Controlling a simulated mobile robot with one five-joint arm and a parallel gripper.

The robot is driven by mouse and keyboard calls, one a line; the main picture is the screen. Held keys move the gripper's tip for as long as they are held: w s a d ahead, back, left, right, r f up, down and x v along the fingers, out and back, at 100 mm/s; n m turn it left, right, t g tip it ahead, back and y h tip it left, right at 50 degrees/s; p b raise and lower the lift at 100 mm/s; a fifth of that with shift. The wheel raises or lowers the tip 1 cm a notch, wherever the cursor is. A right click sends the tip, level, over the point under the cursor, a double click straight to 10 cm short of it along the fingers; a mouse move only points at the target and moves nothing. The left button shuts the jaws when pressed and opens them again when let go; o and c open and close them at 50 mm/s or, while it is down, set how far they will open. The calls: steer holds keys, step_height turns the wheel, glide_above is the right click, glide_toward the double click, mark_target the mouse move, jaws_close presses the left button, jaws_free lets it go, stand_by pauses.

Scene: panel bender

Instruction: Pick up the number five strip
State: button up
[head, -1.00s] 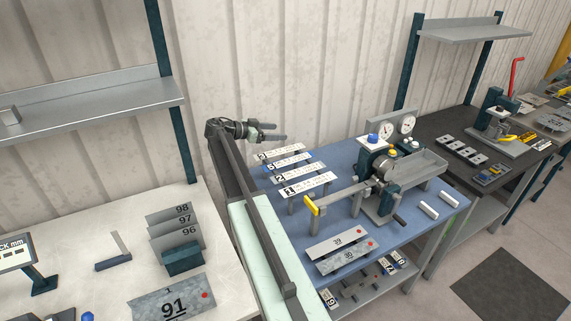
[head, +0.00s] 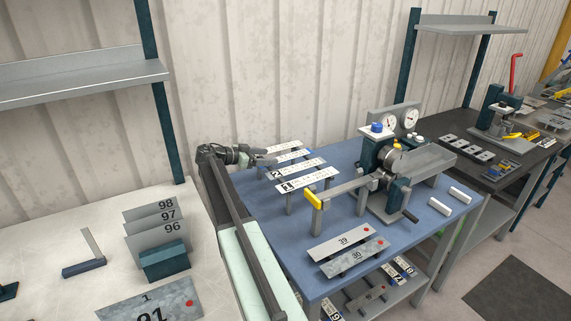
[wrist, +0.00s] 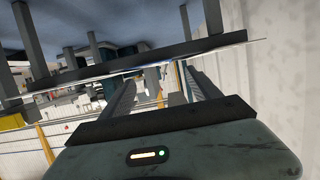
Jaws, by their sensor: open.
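Several white numbered strips lie side by side on raised supports at the back left of the blue bench. The front two read 1 (head: 306,181) and 2 (head: 299,168). Behind them, the strip third from the front (head: 292,157) is the number five strip by its place in the earlier view; its left end is hidden by my gripper. My gripper (head: 267,157) is open and level at the left ends of the rear strips. In the wrist view my two fingers (wrist: 157,80) point toward a strip seen edge-on (wrist: 70,82); I cannot tell which strip, or whether it is between them.
The rearmost strip (head: 284,147) lies close behind. Plates 39 (head: 342,242) and 30 (head: 354,256) lie in front. The wall is close behind the bench.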

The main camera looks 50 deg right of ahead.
mark_target(284, 158)
steer(key=b+x, duration=0.2)
steer(key=x, duration=0.5)
steer(key=shift+s+d+f, duration=0.15)
steer(key=shift+d+f, duration=0.15)
steer(key=c, duration=1.4)
